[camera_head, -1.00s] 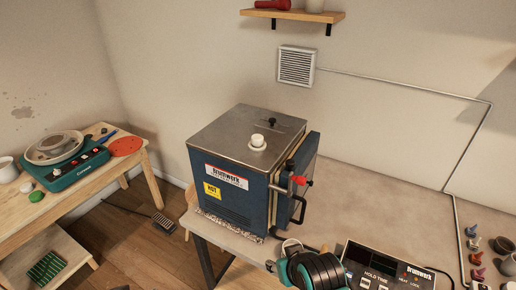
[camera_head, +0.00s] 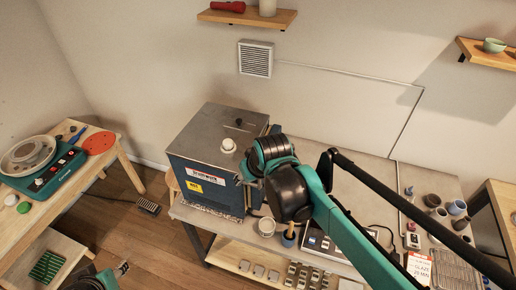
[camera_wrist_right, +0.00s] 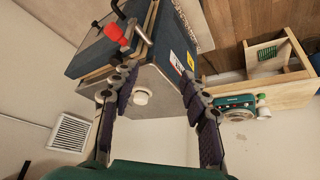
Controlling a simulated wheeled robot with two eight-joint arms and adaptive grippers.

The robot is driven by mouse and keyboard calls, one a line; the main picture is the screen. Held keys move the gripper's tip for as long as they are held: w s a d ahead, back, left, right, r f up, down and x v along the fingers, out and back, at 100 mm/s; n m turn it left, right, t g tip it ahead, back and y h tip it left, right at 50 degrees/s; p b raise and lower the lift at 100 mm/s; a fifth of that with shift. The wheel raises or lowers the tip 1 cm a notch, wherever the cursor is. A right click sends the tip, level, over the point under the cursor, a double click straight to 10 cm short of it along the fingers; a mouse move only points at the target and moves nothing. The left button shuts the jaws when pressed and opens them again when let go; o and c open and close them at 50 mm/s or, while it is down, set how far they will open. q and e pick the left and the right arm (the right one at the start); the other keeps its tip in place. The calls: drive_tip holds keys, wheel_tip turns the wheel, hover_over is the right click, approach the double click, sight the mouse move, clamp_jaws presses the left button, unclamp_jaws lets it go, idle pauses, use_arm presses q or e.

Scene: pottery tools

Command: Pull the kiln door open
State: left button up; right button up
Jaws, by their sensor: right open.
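The blue kiln (camera_head: 205,165) with a grey metal top stands on the table left of centre in the head view. My right arm covers its door side there. In the right wrist view the kiln appears upside down, with its blue door (camera_wrist_right: 95,55), red-knobbed latch (camera_wrist_right: 116,33) and black handle (camera_wrist_right: 143,28) at the upper left. I cannot tell whether the door stands ajar. My right gripper (camera_wrist_right: 158,72) is open and empty, its fingers spread over the kiln's top edge, the handle lying beyond the left finger. Part of my left gripper (camera_head: 122,268) shows low at the left; its jaws are unclear.
Several cups and tools stand at the right. A wooden bench with a pottery wheel (camera_head: 28,158) is at the left. Shelves (camera_head: 247,16) hang on the wall.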

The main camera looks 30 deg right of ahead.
drive_tip(key=w+d+f+g, duration=0.1)
drive_tip(key=w+d+f, duration=0.1)
drive_tip(key=w+d, duration=0.65)
drive_tip(key=shift+m, duration=0.3)
drive_tip(key=x, duration=0.7)
drive_tip(key=shift+s+d+f, duration=0.15)
drive_tip(key=shift+d+f, duration=0.15)
drive_tip(key=shift+d, duration=0.1)
clamp_jaws()
